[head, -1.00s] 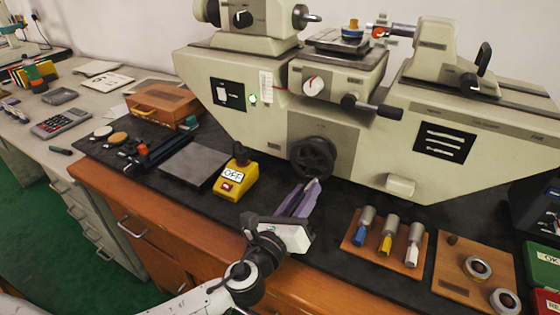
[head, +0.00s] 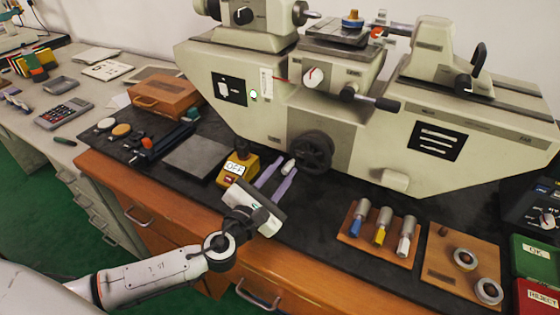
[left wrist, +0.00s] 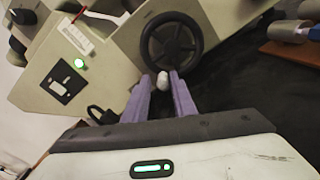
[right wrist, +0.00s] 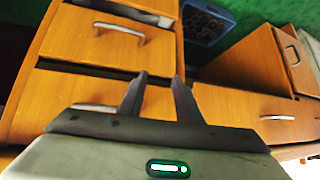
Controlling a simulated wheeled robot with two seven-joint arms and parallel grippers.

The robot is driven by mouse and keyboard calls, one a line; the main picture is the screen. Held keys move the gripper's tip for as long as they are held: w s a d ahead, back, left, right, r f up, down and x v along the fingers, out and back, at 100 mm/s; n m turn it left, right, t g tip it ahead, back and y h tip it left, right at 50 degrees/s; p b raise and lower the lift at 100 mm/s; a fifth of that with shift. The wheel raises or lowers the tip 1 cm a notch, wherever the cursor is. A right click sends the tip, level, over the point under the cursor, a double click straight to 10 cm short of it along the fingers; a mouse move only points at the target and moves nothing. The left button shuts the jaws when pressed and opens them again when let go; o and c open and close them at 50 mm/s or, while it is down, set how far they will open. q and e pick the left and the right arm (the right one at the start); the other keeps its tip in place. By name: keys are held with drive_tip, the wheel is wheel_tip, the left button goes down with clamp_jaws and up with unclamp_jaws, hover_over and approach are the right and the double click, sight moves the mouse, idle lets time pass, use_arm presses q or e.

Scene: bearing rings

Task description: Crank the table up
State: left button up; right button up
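The black handwheel (head: 312,152) on the front of the cream measuring machine carries a pale crank knob (head: 289,167), now at its lower left. My left gripper (head: 280,172) has its purple fingers apart, one on each side of the knob. In the left wrist view the knob (left wrist: 162,80) stands between the fingertips, with narrow gaps showing; firm contact cannot be told. The machine's table (head: 342,34) is on top, bearing a blue and brass piece (head: 352,19). My right gripper (right wrist: 159,80) is open and empty, facing wooden drawers in the right wrist view.
A yellow switch box (head: 236,168) marked OFF stands close left of my left gripper. A wooden holder (head: 350,228) with several coloured-tip handles and a board with rings (head: 450,266) lie right. The black mat between gripper and holder is clear.

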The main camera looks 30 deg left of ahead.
use_arm(q)
drive_tip(key=s+r+m, duration=0.2)
drive_tip(key=s+m, duration=0.1)
drive_tip(key=s, duration=0.5)
drive_tip(key=shift+s+a, duration=0.25)
drive_tip(key=shift+a, duration=0.1)
idle(0.7)
